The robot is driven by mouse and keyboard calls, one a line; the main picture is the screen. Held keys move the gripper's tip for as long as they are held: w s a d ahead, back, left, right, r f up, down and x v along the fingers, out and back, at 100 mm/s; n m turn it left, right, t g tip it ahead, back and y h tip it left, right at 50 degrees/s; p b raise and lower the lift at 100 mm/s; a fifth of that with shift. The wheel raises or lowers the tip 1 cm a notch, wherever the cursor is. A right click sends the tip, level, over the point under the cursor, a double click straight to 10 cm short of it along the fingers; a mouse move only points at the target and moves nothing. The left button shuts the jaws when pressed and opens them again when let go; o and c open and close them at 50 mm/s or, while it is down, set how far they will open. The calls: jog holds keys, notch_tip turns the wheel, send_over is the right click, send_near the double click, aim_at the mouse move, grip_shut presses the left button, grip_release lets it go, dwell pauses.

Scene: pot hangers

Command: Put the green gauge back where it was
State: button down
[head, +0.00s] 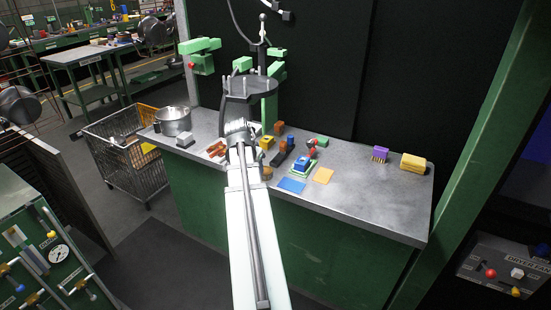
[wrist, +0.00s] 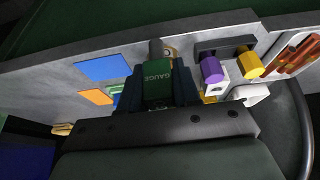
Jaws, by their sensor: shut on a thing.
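The green gauge (wrist: 158,92), lettered GAUGE, is between the two dark fingers of my gripper (wrist: 158,78) in the wrist view. The fingers are shut on its sides. A grey rounded end (wrist: 156,49) shows just beyond its top edge. The worktop (wrist: 45,75) lies beyond the gauge; I cannot tell the gap between them. In the head view my arm covers the gripper and the gauge above the worktop (head: 365,200). No marked spot for the gauge can be made out.
Near the gauge are a blue card (wrist: 104,68), an orange card (wrist: 96,97), a purple cylinder (wrist: 211,69) and a yellow cylinder (wrist: 249,66). A metal pot (head: 174,121) stands at the left end. A purple brush (head: 380,152) and yellow sponge (head: 413,163) stand right. The front right worktop is clear.

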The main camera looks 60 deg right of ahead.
jog(key=d, duration=1.5)
jog(key=shift+w+d, duration=0.1)
jog(key=shift+d, duration=0.3)
jog(key=shift+d+f, duration=0.2)
jog(key=shift+f, duration=1.55)
jog(key=shift+a, duration=0.1)
jog(key=c, duration=0.8)
grip_release()
jog(key=shift+f, duration=0.15)
